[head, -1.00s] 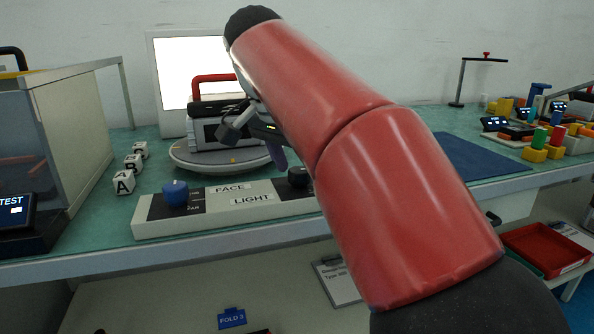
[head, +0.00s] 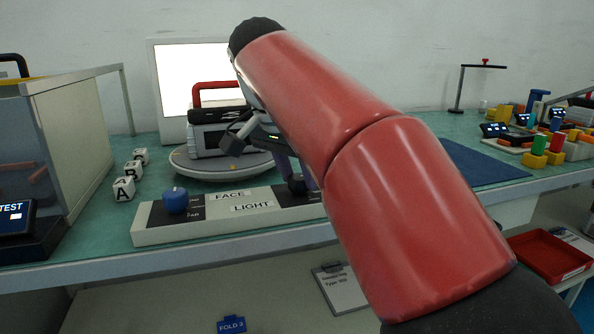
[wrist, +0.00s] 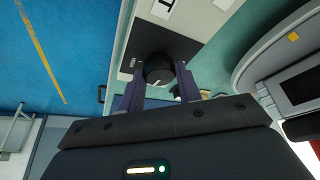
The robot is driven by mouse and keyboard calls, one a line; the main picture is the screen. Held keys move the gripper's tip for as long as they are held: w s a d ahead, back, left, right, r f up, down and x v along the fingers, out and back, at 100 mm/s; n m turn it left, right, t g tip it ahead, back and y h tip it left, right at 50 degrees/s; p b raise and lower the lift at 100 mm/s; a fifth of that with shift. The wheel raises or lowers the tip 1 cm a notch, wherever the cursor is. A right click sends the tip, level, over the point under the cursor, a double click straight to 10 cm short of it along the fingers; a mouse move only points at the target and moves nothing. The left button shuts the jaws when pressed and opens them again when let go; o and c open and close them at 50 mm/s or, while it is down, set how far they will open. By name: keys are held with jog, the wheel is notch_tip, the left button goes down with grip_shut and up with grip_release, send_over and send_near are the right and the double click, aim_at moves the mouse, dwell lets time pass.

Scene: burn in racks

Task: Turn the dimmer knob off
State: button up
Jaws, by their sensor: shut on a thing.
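The black dimmer knob (wrist: 159,72) sits on the dark end of a white control panel (head: 240,231) marked FACE and LIGHT. In the wrist view my gripper (wrist: 160,82) has its two purple fingers on either side of the knob, shut on it. A white pointer mark shows on the knob's face. In the head view my gripper (head: 297,182) is at the panel's right end, and my red arm hides part of that end. A blue knob (head: 175,200) is at the panel's left end.
A round turntable (head: 215,166) with a grey device and red handle stands behind the panel. Letter blocks (head: 123,189) lie to the left. A blue mat (head: 480,163) lies to the right.

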jog(key=n, duration=0.1)
jog(key=n+y+p, duration=0.1)
jog(key=n, duration=0.1)
jog(key=n+y, duration=0.1)
jog(key=n, duration=0.1)
jog(key=shift+d+r+t, duration=0.1)
jog(key=shift+d+t, duration=0.15)
jog(key=shift+t, duration=0.15)
jog(key=n+y+p, duration=0.1)
jog(key=n, duration=0.1)
jog(key=n+p, duration=0.1)
jog(key=n, duration=0.1)
jog(key=shift+d+n+y, duration=0.1)
jog(key=shift+n+y, duration=0.3)
jog(key=n+y+p, duration=0.1)
jog(key=n, duration=0.1)
jog(key=n+p, duration=0.1)
jog(key=n, duration=0.1)
jog(key=shift+d+n+g+y+p, duration=0.1)
jog(key=shift+n+g+y+p, duration=0.2)
jog(key=shift+g+y+p, duration=0.1)
jog(key=shift+w+n+g+y+p, duration=0.1)
jog(key=shift+n+g+y+p, duration=0.35)
jog(key=shift+n, duration=0.8)
jog(key=shift+w+n+g+y+p, duration=0.15)
jog(key=shift+n+g+p, duration=0.35)
jog(key=shift+n, duration=0.75)
jog(key=shift+s, duration=0.15)
jog(key=o, duration=1)
